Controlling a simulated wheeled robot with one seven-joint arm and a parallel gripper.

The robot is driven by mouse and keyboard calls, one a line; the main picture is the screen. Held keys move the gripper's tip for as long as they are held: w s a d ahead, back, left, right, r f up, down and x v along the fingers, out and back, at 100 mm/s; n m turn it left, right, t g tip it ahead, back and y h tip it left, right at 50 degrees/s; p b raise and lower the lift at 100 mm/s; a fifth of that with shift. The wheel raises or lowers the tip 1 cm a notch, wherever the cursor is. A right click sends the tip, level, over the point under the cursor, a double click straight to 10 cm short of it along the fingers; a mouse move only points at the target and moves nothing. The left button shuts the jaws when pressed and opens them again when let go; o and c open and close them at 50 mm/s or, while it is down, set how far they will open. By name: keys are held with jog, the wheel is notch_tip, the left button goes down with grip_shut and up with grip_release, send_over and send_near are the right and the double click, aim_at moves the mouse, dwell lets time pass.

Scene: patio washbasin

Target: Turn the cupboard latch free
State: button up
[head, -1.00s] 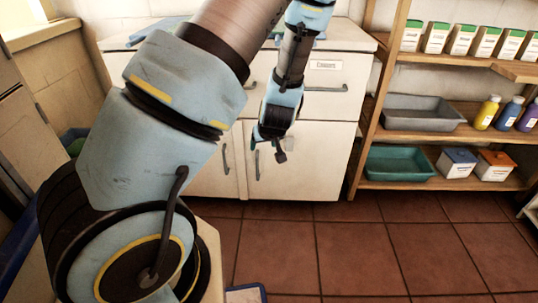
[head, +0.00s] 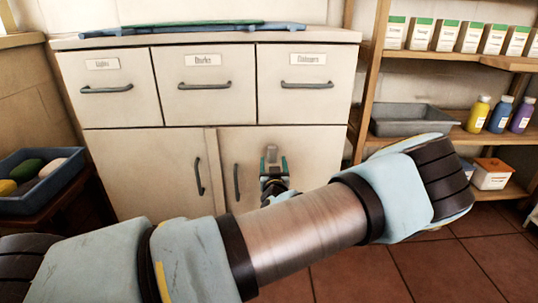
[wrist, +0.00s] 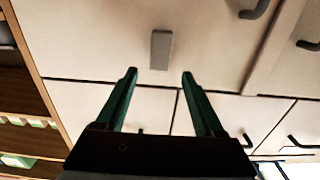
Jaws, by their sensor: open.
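The latch is a small grey rectangular block on the right cupboard door (head: 315,160). In the wrist view the latch (wrist: 161,50) stands out from the pale panel, just beyond the fingertips and in line with the gap between them. In the head view the latch (head: 271,153) shows just above my gripper. My gripper (head: 273,166), with dark green fingers, is open in front of this door. In the wrist view my gripper (wrist: 160,76) has nothing between its fingers. I cannot tell its exact distance from the door.
The door's dark handle (head: 237,183) is left of my gripper. Three labelled drawers with bar handles (head: 204,85) are above. A wooden shelf unit (head: 367,95) stands close on the right. A blue tray (head: 45,185) is at the left.

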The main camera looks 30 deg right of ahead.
aim_at(272, 152)
jog(key=b+x, duration=0.1)
jog(key=x, duration=0.7)
jog(key=shift+f, duration=0.1)
grip_shut()
dwell(0.4)
